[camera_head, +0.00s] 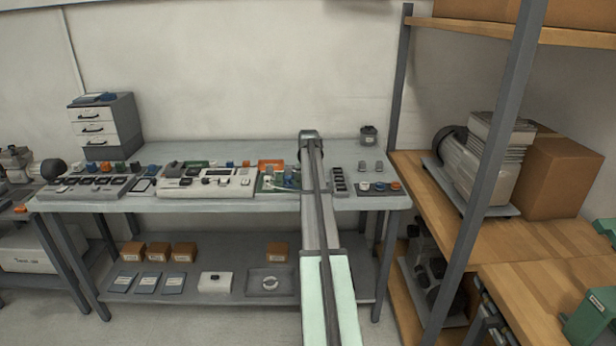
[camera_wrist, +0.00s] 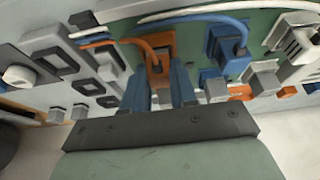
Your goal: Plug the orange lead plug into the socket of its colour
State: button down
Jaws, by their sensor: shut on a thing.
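My gripper (camera_wrist: 158,90) is at the green board (camera_wrist: 262,28) in the wrist view, its two blue fingers close together. It is shut on the orange lead plug (camera_wrist: 155,68), whose orange lead (camera_wrist: 130,41) curves off to the left. An orange block (camera_wrist: 163,40), apparently the orange socket, lies right behind the plug. I cannot tell whether the plug is seated in it or only in front of it. In the head view, my arm hides the gripper tips and the plug. An orange part (camera_head: 271,163) shows at the board, left of my arm.
A blue plug (camera_wrist: 228,48) with a blue lead stands close right of my fingers. White leads (camera_wrist: 205,12) cross the board. A grey switch panel (camera_wrist: 80,70) lies to the left. In the head view, the bench (camera_head: 230,150) is clear behind the devices; a shelf rack (camera_head: 440,200) stands right.

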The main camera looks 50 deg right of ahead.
jog(key=shift+f, duration=0.15)
jog(key=c, duration=0.5)
grip_release()
jog(key=shift+r, duration=3.55)
